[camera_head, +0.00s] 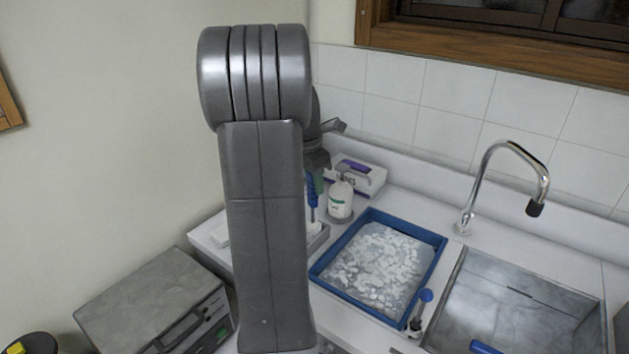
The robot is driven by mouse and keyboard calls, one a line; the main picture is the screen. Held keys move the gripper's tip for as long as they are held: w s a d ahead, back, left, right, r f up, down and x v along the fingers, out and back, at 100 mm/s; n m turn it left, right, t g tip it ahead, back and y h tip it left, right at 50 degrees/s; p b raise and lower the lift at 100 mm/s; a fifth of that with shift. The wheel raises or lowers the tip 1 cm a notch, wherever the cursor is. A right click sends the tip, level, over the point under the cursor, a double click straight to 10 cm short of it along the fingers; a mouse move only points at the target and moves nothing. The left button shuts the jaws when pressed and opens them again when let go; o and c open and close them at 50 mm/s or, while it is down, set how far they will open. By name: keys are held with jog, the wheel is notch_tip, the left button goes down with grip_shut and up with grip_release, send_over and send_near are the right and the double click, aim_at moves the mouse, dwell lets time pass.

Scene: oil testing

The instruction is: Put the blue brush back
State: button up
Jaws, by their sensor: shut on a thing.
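The blue brush (311,194) hangs roughly upright just below my gripper (317,174), behind my grey arm. My gripper is shut on its upper part; the fingertips are small and partly hidden by my arm. The lower end of the brush is over a small grey tray (318,240) on the counter, mostly hidden behind my arm. I cannot tell whether the brush touches the tray.
A white bottle with a green label (340,198) stands close right of the brush, before a white-and-purple box (357,176). A blue-topped item (424,298) stands near the sink (520,290) and faucet (487,178).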

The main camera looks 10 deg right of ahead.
jog(key=o, duration=0.9)
jog(key=r, duration=0.4)
jog(key=a+r, duration=0.1)
jog(key=r, duration=0.7)
jog(key=shift+s+a, duration=0.35)
